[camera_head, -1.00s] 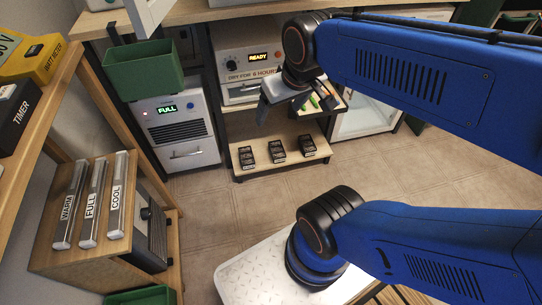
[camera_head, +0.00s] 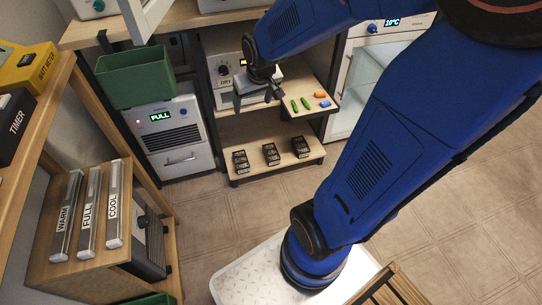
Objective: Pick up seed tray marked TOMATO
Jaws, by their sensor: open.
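Three small dark seed trays stand in a row on a low wooden shelf (camera_head: 285,167): a left one (camera_head: 240,161), a middle one (camera_head: 271,154) and a right one (camera_head: 300,147). Each has light lettering that is too small to read, so I cannot tell which is marked TOMATO. My gripper (camera_head: 257,101) is open, with nothing seen between its fingers.
A green bin (camera_head: 135,78) stands above the white FULL unit (camera_head: 178,139) at left. A side shelf (camera_head: 318,112) right of my gripper holds small green, orange and blue items. A glass-door cooler (camera_head: 365,75) is further right. Tiled floor in front of the trays is clear.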

